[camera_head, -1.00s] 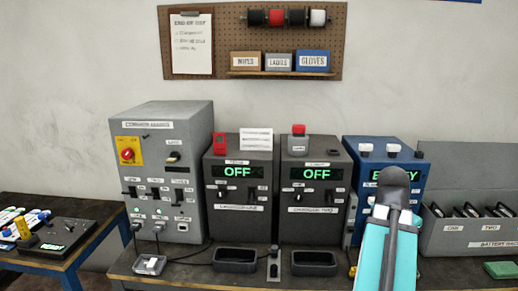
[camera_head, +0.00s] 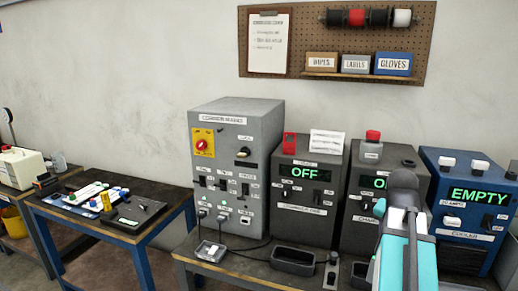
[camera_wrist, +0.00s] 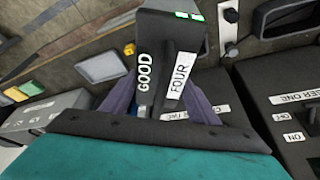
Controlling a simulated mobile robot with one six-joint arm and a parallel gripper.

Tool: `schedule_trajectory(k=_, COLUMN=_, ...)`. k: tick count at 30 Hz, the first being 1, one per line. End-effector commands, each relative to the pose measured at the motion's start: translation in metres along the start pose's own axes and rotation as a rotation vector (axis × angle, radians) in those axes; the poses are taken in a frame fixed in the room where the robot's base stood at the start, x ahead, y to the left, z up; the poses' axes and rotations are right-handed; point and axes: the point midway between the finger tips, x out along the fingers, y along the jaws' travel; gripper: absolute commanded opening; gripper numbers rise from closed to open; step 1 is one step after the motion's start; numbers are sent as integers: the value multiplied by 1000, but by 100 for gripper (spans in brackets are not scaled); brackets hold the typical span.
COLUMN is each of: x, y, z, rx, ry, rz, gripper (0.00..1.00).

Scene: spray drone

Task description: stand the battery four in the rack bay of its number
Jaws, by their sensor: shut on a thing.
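The battery four (camera_wrist: 172,55) is dark, with white labels reading GOOD and FOUR and green marks at one end in the wrist view. My gripper (camera_wrist: 165,98) is shut on it, with a finger on either side. In the head view my gripper (camera_head: 403,205) is at lower right, in front of the chargers, and hides part of one. The battery rack is outside the head view now. I cannot tell whether the grey box (camera_wrist: 45,122) at left in the wrist view is the rack.
Dark trays (camera_head: 293,260) lie along the front edge. A side table (camera_head: 110,215) at left carries tools. A pegboard (camera_head: 330,45) hangs above.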

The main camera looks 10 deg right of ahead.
Motion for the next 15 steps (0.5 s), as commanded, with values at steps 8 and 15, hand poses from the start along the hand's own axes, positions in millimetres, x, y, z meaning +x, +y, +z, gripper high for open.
schedule_trajectory(k=8, x=-7, y=-59, z=15, rx=-141, ry=4, rz=-57, gripper=0)
schedule_trajectory(k=15, x=-12, y=-106, z=34, rx=-261, ry=6, rz=-104, gripper=0)
